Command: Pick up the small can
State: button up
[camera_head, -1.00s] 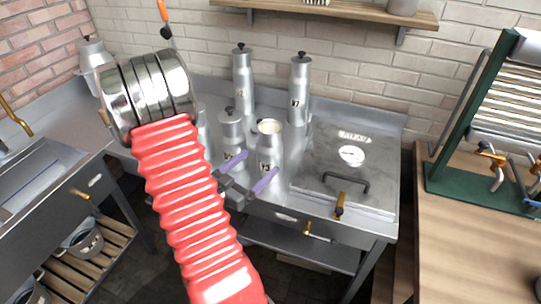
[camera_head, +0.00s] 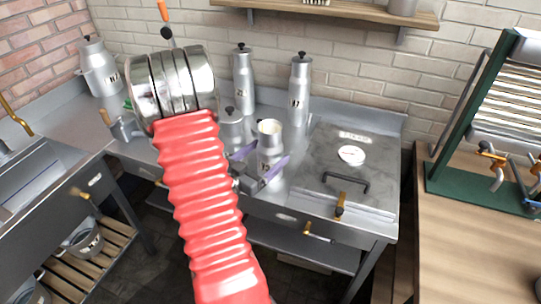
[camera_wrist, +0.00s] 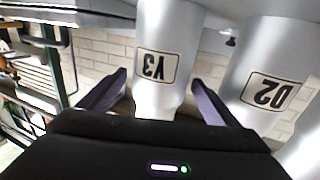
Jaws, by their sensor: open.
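A short metal can (camera_head: 269,140) with no lid and a pale top stands upright near the counter's front edge. It fills the middle of the upside-down wrist view (camera_wrist: 166,35) with a label that looks like Y3. My gripper (camera_head: 272,150) is open, with one purple finger on each side of this can. In the wrist view the fingertips (camera_wrist: 160,76) show small gaps to it. A second short can (camera_head: 231,130), lidded, stands just left and is partly hidden by my arm. It appears as the D2 can (camera_wrist: 255,75) in the wrist view.
Two tall lidded cans, left (camera_head: 243,78) and right (camera_head: 298,92), stand behind. A metal lid panel with a handle (camera_head: 347,170) lies to the right. A larger can (camera_head: 101,70) and a tap-like fitting (camera_head: 125,128) are at the left. A green rack (camera_head: 455,130) stands far right.

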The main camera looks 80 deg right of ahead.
aim_at(270, 124)
jog(key=shift+x, duration=1.2)
jog(key=shift+c, duration=0.4)
jog(key=c, duration=1.2)
jog(key=shift+o, duration=0.2)
jog(key=shift+r, duration=0.1)
notch_tip(270, 124, up, 10)
jog(key=shift+f, duration=0.15)
jog(key=shift+r, duration=0.2)
